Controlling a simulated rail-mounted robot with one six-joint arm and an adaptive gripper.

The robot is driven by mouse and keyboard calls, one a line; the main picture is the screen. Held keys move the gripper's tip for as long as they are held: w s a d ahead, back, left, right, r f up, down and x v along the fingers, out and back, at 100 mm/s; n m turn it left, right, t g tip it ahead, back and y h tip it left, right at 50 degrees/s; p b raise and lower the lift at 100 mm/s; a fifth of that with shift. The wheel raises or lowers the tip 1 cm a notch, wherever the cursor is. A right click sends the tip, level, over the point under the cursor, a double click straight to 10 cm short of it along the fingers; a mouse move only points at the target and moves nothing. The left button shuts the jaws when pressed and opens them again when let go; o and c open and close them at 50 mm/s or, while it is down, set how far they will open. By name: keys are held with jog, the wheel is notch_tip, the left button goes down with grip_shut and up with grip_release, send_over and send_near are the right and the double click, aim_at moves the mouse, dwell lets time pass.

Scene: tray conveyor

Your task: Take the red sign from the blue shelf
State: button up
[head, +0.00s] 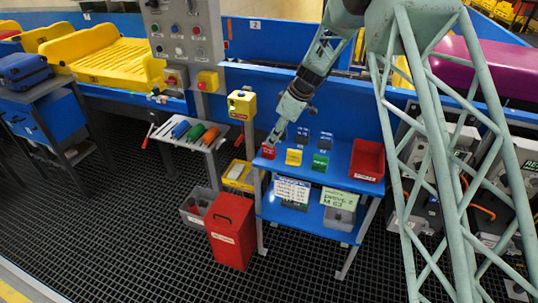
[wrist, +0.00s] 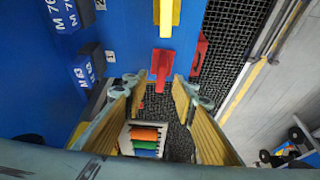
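The red sign (head: 268,152) stands at the left front end of the upper board of the blue shelf (head: 339,178). In the wrist view the red sign (wrist: 162,62) shows between and just beyond my fingertips, with gaps on both sides. My gripper (head: 274,142) is at the red sign and partly overlaps it in the head view. In the wrist view my gripper (wrist: 154,82) is open and its yellow-padded fingers hold nothing. Whether the fingertips are level with the sign is hard to tell.
A yellow sign (head: 293,157) stands close to the right of the red one, then a green sign (head: 320,163). Two dark blue signs (head: 302,135) stand behind. A red bin (head: 367,160) fills the right end. A tool stand (head: 190,134) is at the left.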

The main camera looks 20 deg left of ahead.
aim_at(269, 150)
jog(key=shift+a+f, duration=0.1)
jog(key=shift+f, duration=0.1)
dwell(0.3)
jog(key=shift+b+x, duration=0.55)
jog(key=shift+x, duration=1.95)
jog(key=shift+s+a, duration=0.1)
jog(key=shift+s, duration=0.05)
jog(key=shift+c, duration=0.7)
grip_shut()
